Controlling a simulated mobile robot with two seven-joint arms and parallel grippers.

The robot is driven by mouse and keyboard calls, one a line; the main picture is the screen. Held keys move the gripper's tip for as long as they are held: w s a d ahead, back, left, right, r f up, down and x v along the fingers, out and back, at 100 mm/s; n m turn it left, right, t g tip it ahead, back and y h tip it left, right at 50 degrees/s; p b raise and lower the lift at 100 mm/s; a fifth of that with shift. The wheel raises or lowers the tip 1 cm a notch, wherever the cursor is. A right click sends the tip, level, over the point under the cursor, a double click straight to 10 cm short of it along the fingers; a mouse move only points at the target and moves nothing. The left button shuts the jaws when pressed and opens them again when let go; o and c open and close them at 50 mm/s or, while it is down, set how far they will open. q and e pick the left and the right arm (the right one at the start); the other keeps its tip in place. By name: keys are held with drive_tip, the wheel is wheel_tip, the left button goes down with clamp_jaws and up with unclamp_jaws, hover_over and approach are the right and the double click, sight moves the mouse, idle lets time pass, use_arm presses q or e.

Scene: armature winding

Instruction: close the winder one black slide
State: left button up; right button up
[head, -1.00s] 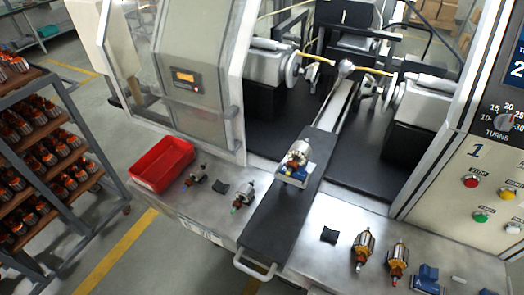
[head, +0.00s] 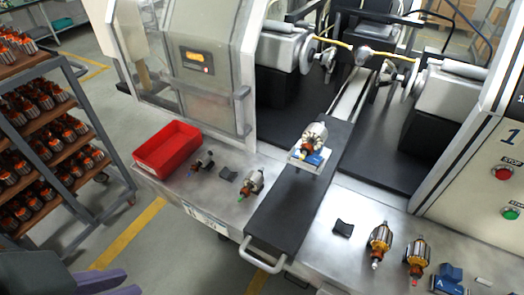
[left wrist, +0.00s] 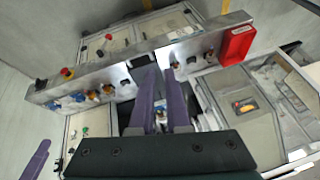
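The black slide (head: 274,218) of winder one sticks out over the front edge of the metal table, and its light bar handle (head: 262,262) hangs past the edge. A copper-wound armature (head: 314,135) rests on a blue and white holder (head: 311,158) on the slide. My left gripper (head: 135,291) shows at the bottom left of the head view, apart from the handle. In the left wrist view its two purple fingers (left wrist: 160,68) stand apart with nothing between them. A purple part (left wrist: 36,160) at that view's lower left may be my right gripper; its state is hidden.
A red bin (head: 167,149) and loose armatures lie left of the slide. More armatures (head: 380,240) and a blue block (head: 450,279) lie right. The winder's chucks (head: 305,52) flank the rail behind. A rack (head: 60,130) stands left; floor before the table is clear.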

use_arm(q)
drive_tip(key=w+d+f+m+b, duration=0.1)
drive_tip(key=f+m+b, duration=0.1)
drive_tip(key=f, duration=0.1)
drive_tip(key=w+d+f+m+t+h+b, duration=0.1)
drive_tip(key=w+d+f+m+b, duration=0.1)
drive_tip(key=f+m, duration=0.1)
drive_tip(key=w+d+f+m+b, duration=0.1)
drive_tip(key=d+f+m+b, duration=0.1)
drive_tip(key=f, duration=0.2)
drive_tip(key=shift+w+d+f+m+t+b, duration=0.15)
drive_tip(key=shift+d+f+m+t+b, duration=0.15)
drive_tip(key=shift+t+b, duration=0.1)
clamp_jaws()
drive_tip(key=m+t+h+b, duration=0.1)
drive_tip(key=m+h+b, duration=0.1)
drive_tip(key=m+b, duration=0.5)
approach(271, 247)
drive_tip(key=shift+m, duration=0.7)
drive_tip(key=x, duration=0.6)
use_arm(e)
wheel_tip(271, 247, down, 17)
drive_tip(key=shift+f, duration=0.15)
